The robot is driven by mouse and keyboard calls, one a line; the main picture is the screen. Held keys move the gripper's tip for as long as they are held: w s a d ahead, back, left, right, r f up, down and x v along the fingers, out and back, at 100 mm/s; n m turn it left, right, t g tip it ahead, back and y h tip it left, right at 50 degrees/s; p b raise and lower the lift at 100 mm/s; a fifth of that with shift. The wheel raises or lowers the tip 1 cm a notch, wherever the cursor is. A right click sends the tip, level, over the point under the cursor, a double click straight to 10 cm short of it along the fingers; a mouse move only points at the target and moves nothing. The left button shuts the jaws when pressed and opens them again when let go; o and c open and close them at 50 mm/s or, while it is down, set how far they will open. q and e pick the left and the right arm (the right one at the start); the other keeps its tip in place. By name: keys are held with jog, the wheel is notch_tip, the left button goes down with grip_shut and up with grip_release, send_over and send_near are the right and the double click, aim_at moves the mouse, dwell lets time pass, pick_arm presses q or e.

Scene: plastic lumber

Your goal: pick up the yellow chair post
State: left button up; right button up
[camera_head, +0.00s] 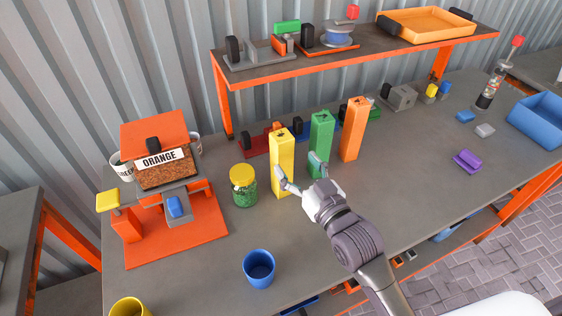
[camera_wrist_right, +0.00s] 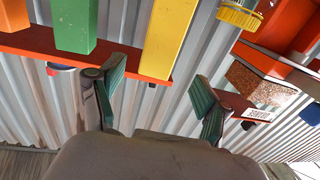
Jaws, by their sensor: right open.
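The yellow chair post (camera_head: 282,155) stands upright on the grey workbench, leftmost of three posts. My right gripper (camera_head: 298,170) is open and empty on the near side of the posts. In the head view, its left finger overlaps the yellow post and its right finger overlaps the foot of the green post (camera_head: 321,132). In the right wrist view, the yellow post (camera_wrist_right: 168,38) appears beyond the gap between the open fingertips (camera_wrist_right: 158,85), with no visible grip on it. My left gripper is not in view.
An orange post (camera_head: 353,130) stands right of the green one. A yellow-lidded jar (camera_head: 243,186) stands close left of the yellow post, and a blue cup (camera_head: 259,268) nearer the front. An orange-framed shelf (camera_head: 360,55) rises behind.

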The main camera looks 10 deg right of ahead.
aim_at(286, 148)
jog(key=shift+x, duration=1.25)
jog(key=shift+w, duration=0.2)
jog(key=shift+w+a+r+p, duration=0.1)
jog(key=shift+w+r+p, duration=0.1)
jog(key=shift+w+p, duration=0.25)
jog(key=shift+w+a+r+p, duration=0.15)
jog(key=shift+w+p, duration=0.15)
jog(key=shift+w, duration=0.15)
jog(key=shift+p+x, duration=0.3)
jog(key=shift+x, duration=0.9)
jog(key=shift+w+f, duration=0.2)
jog(key=shift+w, duration=0.2)
jog(key=shift+c, duration=1.6)
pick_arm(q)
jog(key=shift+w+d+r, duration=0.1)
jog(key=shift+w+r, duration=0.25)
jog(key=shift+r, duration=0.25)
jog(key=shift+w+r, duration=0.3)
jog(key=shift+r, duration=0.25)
pick_arm(e)
grip_shut()
